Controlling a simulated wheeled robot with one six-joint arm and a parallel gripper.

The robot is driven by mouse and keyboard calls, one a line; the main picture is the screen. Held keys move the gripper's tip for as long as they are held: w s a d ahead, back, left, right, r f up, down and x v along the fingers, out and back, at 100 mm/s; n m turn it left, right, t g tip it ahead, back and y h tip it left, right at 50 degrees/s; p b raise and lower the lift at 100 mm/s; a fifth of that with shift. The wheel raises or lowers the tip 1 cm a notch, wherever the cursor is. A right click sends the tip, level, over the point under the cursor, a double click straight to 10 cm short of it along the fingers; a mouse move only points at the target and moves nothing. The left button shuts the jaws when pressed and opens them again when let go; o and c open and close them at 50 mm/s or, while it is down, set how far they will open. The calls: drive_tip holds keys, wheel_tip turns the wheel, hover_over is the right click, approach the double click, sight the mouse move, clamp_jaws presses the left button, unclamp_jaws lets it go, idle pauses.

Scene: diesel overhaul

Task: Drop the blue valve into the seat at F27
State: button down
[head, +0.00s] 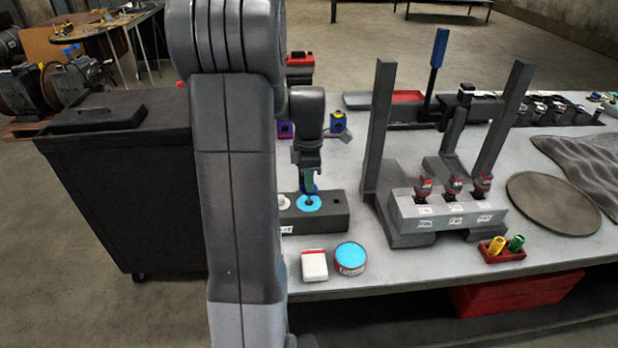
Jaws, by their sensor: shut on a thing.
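My gripper (308,180) points down over a dark block (328,220) on the bench, left of centre. It is shut on the blue valve (308,188), of which only a small dark blue part shows at the fingertips. Directly below is a light-blue ring (311,205) on the block's top, with a dark centre. I cannot tell whether the valve touches the ring or is inside it. A white ring (284,202) lies to the left and a bare dark hole to the right. A white label on the block's front is partly hidden by my arm and too small to read surely.
A grey stand (445,222) with two uprights and red-topped parts stands to the right. A blue-lidded tin (350,257) and a white box (314,265) sit in front. A red holder (502,252) carries yellow and green pieces. A round mat (553,204) lies far right.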

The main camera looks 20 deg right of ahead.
drive_tip(key=shift+f, duration=0.4)
drive_tip(key=shift+f+b, duration=0.4)
drive_tip(key=shift+b, duration=0.05)
drive_tip(key=shift+f, duration=0.2)
idle(0.4)
drive_tip(key=shift+f+b, duration=0.35)
drive_tip(key=shift+f, duration=0.05)
drive_tip(key=shift+f, duration=0.15)
idle(0.3)
drive_tip(key=shift+f+b, duration=0.4)
drive_tip(key=shift+f, duration=0.05)
drive_tip(key=shift+f, duration=0.2)
idle(0.5)
